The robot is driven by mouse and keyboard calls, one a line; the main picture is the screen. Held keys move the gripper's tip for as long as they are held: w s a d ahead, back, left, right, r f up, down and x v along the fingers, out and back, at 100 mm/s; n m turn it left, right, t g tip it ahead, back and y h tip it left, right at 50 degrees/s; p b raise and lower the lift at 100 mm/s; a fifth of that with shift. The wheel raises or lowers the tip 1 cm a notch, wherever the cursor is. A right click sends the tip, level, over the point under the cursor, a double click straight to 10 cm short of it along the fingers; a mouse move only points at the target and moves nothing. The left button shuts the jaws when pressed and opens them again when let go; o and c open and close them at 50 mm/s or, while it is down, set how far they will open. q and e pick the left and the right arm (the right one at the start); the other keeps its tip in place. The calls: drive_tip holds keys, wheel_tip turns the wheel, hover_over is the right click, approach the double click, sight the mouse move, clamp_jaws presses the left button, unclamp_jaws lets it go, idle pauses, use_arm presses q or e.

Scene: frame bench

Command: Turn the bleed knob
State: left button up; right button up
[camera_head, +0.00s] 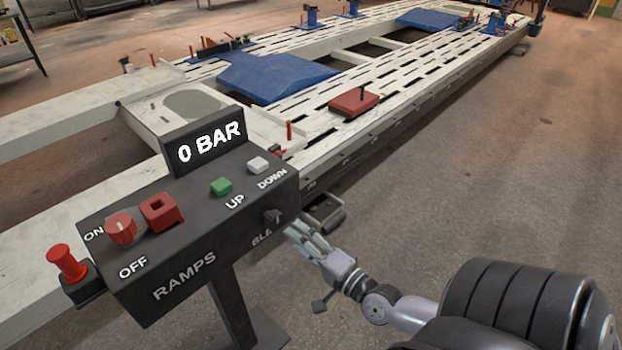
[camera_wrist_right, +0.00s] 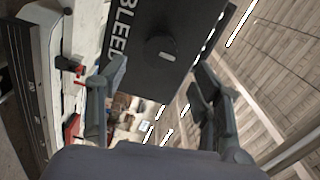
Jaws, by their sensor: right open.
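The bleed knob (camera_head: 272,216) is a small black knob on the front face of the dark control box (camera_head: 190,235), at its right end. In the right wrist view the knob (camera_wrist_right: 160,49) is round, with a pale mark, beside the letters BLEED. My right gripper (camera_head: 297,232) is just right of the knob, partly covering the label. In the wrist view its fingers (camera_wrist_right: 160,88) are spread, with the knob beyond them and roughly between them. The fingers appear apart from the knob. My left gripper is not in view.
The box carries a red rotary knob (camera_head: 121,229), a red square switch (camera_head: 161,212), a green button (camera_head: 221,186) and a white button (camera_head: 257,164). A 0 BAR display (camera_head: 208,143) stands behind them. The frame bench (camera_head: 390,105) lies beyond. Floor at right is clear.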

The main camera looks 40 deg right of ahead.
drive_tip(key=shift+s+d, duration=0.15)
drive_tip(key=shift+s, duration=1.6)
drive_tip(key=s+f+n+g, duration=0.3)
drive_tip(key=f, duration=0.7)
drive_tip(key=s+f+n+g+h, duration=0.1)
drive_tip(key=s+f+n+g, duration=0.15)
drive_tip(key=f, duration=0.85)
drive_tip(key=s+f+n+g, duration=0.2)
drive_tip(key=s+f+n, duration=0.15)
drive_tip(key=f, duration=0.65)
drive_tip(key=s+a+f+n+g, duration=0.4)
drive_tip(key=s+a+f, duration=0.1)
drive_tip(key=s+f, duration=0.4)
drive_tip(key=s+a+f+n+g, duration=0.4)
drive_tip(key=s+f, duration=0.6)
drive_tip(key=s, duration=0.4)
drive_tip(key=shift+s+a+n+g, duration=0.2)
drive_tip(key=shift+a+n+g, duration=0.25)
drive_tip(key=shift+g, duration=0.3)
